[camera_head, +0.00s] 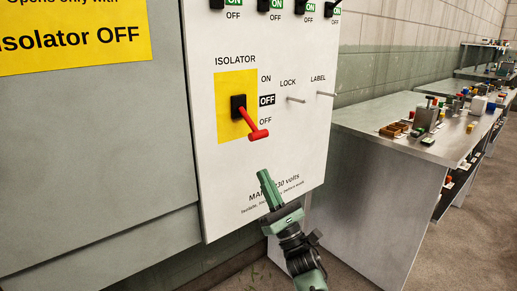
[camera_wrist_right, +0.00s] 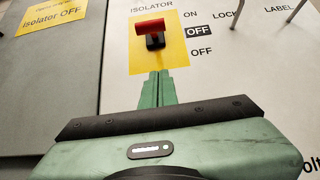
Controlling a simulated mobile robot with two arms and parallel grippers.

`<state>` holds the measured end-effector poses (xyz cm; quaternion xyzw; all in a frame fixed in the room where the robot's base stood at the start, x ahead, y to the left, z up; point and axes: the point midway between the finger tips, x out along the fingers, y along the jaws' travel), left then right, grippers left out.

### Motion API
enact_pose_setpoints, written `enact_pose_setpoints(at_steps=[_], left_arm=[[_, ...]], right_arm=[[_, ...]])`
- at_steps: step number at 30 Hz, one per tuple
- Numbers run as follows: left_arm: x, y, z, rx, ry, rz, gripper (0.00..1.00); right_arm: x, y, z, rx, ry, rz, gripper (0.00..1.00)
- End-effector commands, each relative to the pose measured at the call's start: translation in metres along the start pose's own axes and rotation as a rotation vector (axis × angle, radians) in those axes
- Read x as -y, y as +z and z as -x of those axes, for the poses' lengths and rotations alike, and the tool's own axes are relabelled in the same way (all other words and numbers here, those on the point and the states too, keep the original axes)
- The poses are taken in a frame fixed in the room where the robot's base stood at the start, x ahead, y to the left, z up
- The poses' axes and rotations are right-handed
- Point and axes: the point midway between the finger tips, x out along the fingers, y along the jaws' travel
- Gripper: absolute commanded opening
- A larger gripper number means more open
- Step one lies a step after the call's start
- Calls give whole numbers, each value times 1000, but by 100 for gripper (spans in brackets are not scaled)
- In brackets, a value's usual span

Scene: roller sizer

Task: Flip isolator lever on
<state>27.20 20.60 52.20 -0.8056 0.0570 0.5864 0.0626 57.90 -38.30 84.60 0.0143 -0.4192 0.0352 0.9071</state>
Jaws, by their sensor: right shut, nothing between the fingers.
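The isolator lever (camera_head: 258,134) is red with a crossbar end and a black pivot block, on a yellow plate (camera_head: 224,120) of the white panel. In the head view it slants down to the right, toward the lower OFF label. The black OFF label (camera_head: 267,100) sits beside the plate, below ON. My right gripper (camera_head: 264,174) is shut and empty, below the lever and apart from it in the head view. In the right wrist view the shut fingers (camera_wrist_right: 158,75) point up at the plate, just under the red lever (camera_wrist_right: 150,27). My left gripper is not in view.
LOCK and LABEL pegs (camera_head: 295,100) stick out right of the lever. Several small black switches (camera_head: 275,5) line the panel top. A grey cabinet door with a yellow sign (camera_head: 72,35) is at left. A metal bench (camera_head: 380,115) with small parts stands at right.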

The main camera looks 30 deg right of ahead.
Motion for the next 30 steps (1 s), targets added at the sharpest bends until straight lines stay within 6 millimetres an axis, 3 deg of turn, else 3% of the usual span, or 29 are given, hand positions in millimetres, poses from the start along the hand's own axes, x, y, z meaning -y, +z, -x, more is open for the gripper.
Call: enact_pose_setpoints(at_steps=[8,21,30], left_arm=[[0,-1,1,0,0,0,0],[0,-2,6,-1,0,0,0],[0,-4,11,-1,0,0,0]], right_arm=[[0,0,-15,-1,1,-3,0],[0,0,-105,0,0,-4,0],[0,33,-88,-4,-1,-4,0]])
